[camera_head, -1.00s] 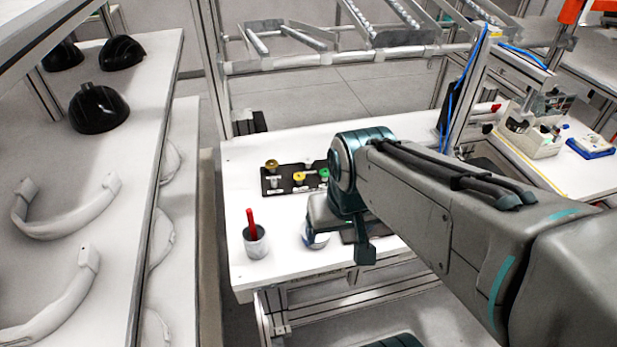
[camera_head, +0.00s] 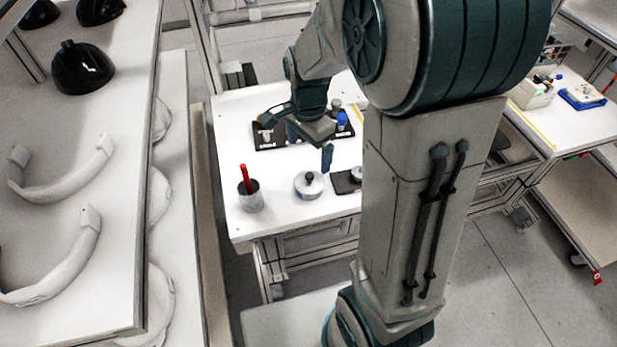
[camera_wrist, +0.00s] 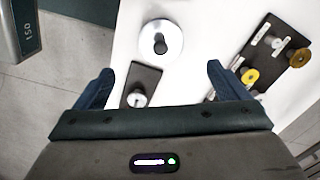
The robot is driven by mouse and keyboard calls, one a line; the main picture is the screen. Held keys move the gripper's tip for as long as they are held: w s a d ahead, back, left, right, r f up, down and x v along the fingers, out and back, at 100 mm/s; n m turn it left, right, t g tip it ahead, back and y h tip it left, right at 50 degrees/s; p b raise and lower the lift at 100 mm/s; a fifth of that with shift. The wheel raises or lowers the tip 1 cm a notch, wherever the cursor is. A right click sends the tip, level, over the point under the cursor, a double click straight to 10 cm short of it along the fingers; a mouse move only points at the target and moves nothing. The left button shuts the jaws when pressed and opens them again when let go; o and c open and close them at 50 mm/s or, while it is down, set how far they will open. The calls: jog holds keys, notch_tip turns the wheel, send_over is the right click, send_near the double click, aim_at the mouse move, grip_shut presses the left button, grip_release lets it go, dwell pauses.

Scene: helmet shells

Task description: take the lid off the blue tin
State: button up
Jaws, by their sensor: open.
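A round tin with a silver lid and black knob (camera_head: 309,185) stands on the white table; its side is mostly hidden and little blue shows. The lid (camera_wrist: 150,50) also shows in the wrist view, top centre, with the knob near its middle. The lid sits on the tin. My gripper (camera_head: 310,148) is above the table, behind the tin in the head view. In the wrist view my gripper (camera_wrist: 160,68) has its two fingers wide apart with nothing between them in its grasp. The lid lies beyond the fingertips, apart from them.
A small dark board (camera_wrist: 143,80) with a silver knob lies beside the tin. A larger dark board (camera_wrist: 275,50) holds several knobs, one yellow. A grey cup (camera_head: 250,198) with a red-handled tool stands left of the tin. Shelving with black helmet shells (camera_head: 82,68) is at left.

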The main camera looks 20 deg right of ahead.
aim_at(309, 175)
notch_tip(309, 175, down, 10)
jog(key=shift+d+r+p, duration=0.1)
jog(key=shift+d+p, duration=0.05)
jog(key=shift+p, duration=0.15)
jog(key=shift+w, duration=0.1)
jog(key=c, duration=1)
